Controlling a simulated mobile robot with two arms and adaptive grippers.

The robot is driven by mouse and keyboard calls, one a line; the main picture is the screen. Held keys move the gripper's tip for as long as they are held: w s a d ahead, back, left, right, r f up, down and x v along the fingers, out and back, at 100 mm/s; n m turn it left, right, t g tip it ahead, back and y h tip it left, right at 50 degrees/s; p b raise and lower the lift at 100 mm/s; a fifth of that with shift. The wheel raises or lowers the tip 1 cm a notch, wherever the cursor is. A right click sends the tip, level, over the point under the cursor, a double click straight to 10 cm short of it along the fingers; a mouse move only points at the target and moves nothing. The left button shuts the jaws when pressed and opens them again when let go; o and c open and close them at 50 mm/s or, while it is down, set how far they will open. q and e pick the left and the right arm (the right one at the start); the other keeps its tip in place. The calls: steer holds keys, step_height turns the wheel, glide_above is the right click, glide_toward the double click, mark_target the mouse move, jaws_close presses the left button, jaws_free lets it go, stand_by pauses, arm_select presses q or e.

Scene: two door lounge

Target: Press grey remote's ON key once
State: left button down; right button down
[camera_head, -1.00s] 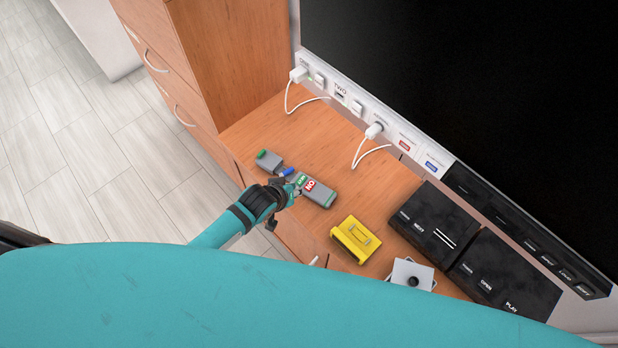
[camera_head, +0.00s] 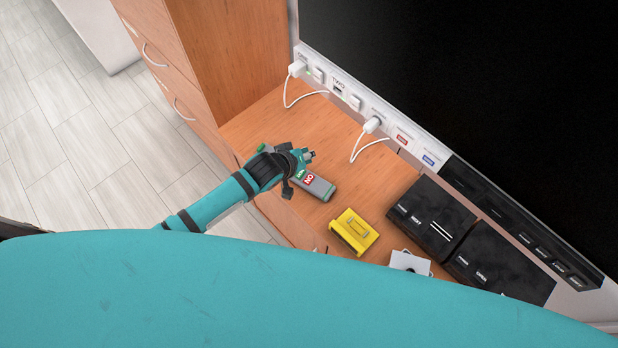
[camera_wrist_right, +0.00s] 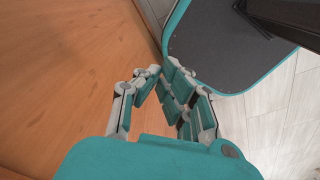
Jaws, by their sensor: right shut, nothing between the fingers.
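The grey remote (camera_head: 321,188) lies on the wooden top near its front edge. It has a red lettered key (camera_head: 309,179) and a green lettered key (camera_head: 299,174) at its left end. My left gripper (camera_head: 310,155) is above and beside the remote's left end, apart from the red key in the picture; its wrist hides part of that end. Whether its fingers are open is too small to tell. My right gripper (camera_wrist_right: 163,72) shows only in the right wrist view, shut and empty, beside a plain wooden surface.
A yellow block (camera_head: 354,232), a white plate (camera_head: 408,262) and black panels (camera_head: 432,219) lie right of the remote. A grey item with a green end (camera_head: 262,148) is partly hidden behind my wrist. White plugs and cables (camera_head: 370,126) line the back strip.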

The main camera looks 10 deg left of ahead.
arm_select(q)
steer(key=b, duration=0.7)
glide_above(307, 177)
step_height(307, 177, down, 7)
steer(key=shift+r, duration=0.2)
steer(key=shift+f+b, duration=0.3)
steer(key=shift+f, duration=0.55)
steer(key=shift+f, duration=0.45)
steer(key=shift+f, duration=0.35)
stand_by(0.5)
stand_by(0.3)
steer(key=shift+s+r+p, duration=0.1)
steer(key=shift+r+p, duration=0.65)
steer(key=shift+r, duration=0.05)
